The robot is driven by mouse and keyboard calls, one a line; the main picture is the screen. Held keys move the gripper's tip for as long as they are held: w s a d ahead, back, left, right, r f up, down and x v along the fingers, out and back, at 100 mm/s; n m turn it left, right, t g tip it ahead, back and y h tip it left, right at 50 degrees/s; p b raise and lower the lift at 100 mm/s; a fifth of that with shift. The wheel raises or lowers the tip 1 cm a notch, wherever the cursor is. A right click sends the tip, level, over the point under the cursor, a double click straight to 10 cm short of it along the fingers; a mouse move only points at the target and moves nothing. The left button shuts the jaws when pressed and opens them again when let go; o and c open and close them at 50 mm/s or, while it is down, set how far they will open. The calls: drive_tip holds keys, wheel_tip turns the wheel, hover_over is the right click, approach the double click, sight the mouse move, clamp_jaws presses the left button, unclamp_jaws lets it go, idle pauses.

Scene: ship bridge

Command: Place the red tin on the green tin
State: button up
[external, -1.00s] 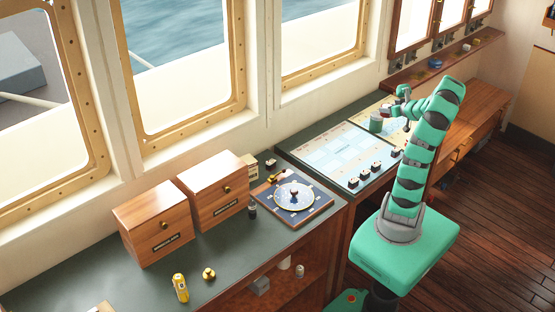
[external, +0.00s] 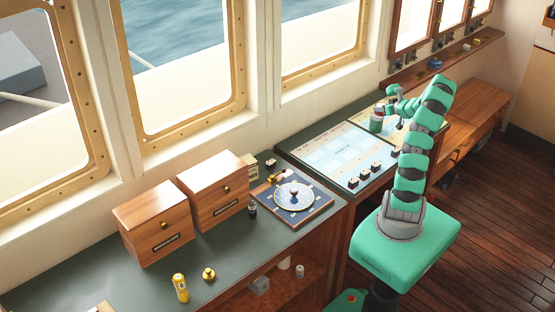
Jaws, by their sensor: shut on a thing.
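The green tin (external: 376,126) stands upright on the chart desk, near its back right part. The small dark red tin (external: 377,113) is directly above the green tin and looks in line with it. At this size I cannot tell whether the two touch. My gripper (external: 384,108) is shut on the red tin, reaching it from the right. The fingers are small and partly hidden by my wrist.
The chart desk (external: 334,151) has several dark knobs along its front edge. A shelf (external: 440,62) with small items runs behind my arm.

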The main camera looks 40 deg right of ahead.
drive_tip(key=w+d, duration=0.2)
drive_tip(key=w+d+p, duration=0.1)
drive_tip(key=w+d, duration=0.1)
drive_tip(key=shift+f, duration=2)
drive_tip(key=o, duration=1)
drive_tip(key=shift+f, duration=0.1)
drive_tip(key=v, duration=1.2)
